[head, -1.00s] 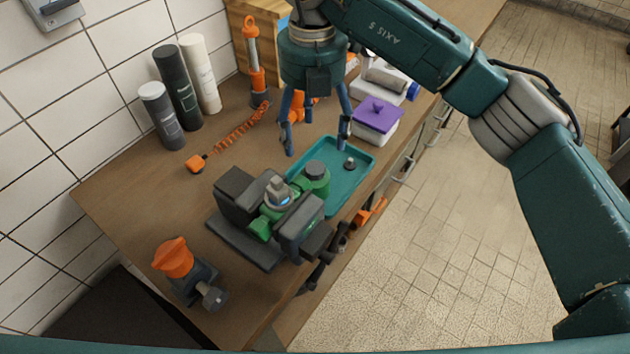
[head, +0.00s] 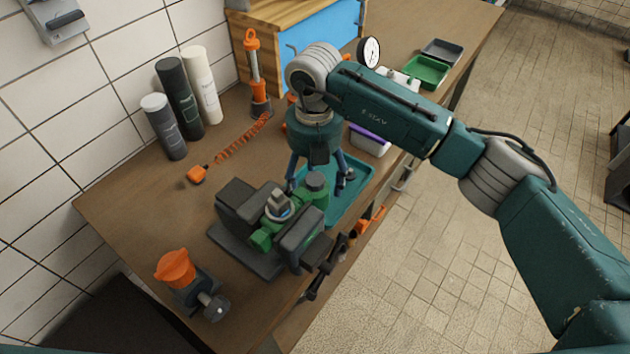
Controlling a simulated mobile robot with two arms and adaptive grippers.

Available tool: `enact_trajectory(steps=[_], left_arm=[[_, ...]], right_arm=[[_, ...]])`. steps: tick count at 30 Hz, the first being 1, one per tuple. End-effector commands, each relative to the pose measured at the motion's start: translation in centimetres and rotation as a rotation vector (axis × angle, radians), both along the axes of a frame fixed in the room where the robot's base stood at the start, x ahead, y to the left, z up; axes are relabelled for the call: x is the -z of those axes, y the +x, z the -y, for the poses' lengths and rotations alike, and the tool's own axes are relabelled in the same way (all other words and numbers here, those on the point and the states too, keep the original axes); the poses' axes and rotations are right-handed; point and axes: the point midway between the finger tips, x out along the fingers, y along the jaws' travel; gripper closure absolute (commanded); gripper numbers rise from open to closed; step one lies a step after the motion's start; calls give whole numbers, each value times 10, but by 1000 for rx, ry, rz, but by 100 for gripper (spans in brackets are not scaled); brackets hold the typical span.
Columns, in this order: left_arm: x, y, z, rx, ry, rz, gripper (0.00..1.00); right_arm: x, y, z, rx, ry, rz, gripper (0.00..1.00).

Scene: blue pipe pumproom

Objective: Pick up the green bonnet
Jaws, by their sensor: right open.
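A green part with a dark round top, which looks like the bonnet (head: 316,188), stands beside the vise at the near-left end of the teal tray (head: 350,203). I cannot tell whether it rests in the tray or joins the green valve body (head: 262,239) clamped in the dark vise (head: 240,207). My right gripper (head: 316,181) is open, pointing down, with its fingers spread on either side of the bonnet's top. I cannot tell whether they touch it. The fingertips are partly hidden. My left gripper is not in view.
An orange-topped fitting (head: 175,268) stands at the near bench corner. A coiled orange cord (head: 240,140) lies behind the vise. Dark and white cylinders (head: 180,95) stand by the wall. A purple-lidded box (head: 370,140) is behind the tray, partly covered by my arm.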

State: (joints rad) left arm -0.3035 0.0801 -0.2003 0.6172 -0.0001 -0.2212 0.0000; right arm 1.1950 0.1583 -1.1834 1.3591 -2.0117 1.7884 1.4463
Motion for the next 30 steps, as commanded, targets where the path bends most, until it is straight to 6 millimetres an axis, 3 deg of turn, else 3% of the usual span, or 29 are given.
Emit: enact_trajectory(steps=[4, 11, 18, 30], left_arm=[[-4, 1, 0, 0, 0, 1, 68], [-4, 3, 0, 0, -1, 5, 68], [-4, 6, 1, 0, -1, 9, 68], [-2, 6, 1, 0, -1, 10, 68]], right_arm=[[11, 0, 0, -1, 0, -1, 29], [13, 0, 0, -1, 1, 1, 31], [13, 0, 0, -1, 1, 0, 77], [8, 0, 0, -1, 1, 1, 78]])
